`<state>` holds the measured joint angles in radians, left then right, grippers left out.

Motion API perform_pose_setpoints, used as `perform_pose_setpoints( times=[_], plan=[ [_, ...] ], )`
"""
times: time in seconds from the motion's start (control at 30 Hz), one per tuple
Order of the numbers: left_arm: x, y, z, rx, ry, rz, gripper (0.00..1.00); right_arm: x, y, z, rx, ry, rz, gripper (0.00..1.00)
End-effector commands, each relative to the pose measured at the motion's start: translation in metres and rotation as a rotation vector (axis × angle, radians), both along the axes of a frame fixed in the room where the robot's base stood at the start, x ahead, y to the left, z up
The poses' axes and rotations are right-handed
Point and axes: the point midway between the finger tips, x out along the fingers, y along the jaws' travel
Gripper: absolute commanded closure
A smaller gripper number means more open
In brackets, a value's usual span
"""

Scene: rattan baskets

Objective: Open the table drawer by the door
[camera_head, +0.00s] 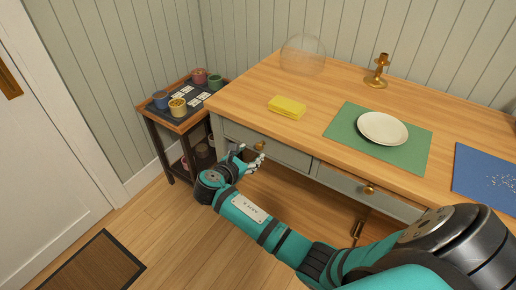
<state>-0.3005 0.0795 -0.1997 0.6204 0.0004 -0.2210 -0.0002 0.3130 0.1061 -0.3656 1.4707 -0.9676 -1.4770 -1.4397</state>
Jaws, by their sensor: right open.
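The wooden-topped table (240,98) has two grey-green drawers along its front. The left drawer (288,154), nearer the white door (40,165), has a round brass knob (260,146) and looks shut. My right gripper (254,159) is open at this drawer, its fingers just below and left of the knob in the picture. Whether a finger touches the knob is too small to tell. The gripper covers part of the drawer's left lower front. My left gripper is not in view.
A small side table (160,118) with colourful pots stands left of the table. The right drawer (345,183) looks shut. On the table are a glass dome (303,55), yellow cloth (287,107), candlestick (377,71) and plate (382,128). A doormat (97,265) lies at lower left.

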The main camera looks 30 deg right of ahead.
Motion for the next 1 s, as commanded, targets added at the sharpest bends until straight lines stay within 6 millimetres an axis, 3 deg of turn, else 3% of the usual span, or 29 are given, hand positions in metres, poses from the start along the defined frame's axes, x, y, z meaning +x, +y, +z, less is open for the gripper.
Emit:
perform_pose_setpoints(
  times=[0.1,0.3,0.77,1.0],
  plan=[
    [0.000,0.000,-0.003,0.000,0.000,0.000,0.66,0.012,-0.022,-0.010,-0.003,0.000,-0.001,0.49],
    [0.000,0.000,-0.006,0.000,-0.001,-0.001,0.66,0.027,-0.047,-0.021,-0.001,0.000,0.000,0.49],
    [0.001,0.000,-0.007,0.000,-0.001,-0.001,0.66,0.034,-0.058,-0.026,0.001,-0.001,0.001,0.49],
    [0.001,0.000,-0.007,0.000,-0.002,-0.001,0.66,0.034,-0.058,-0.026,0.001,-0.001,0.001,0.78]
  ],
)
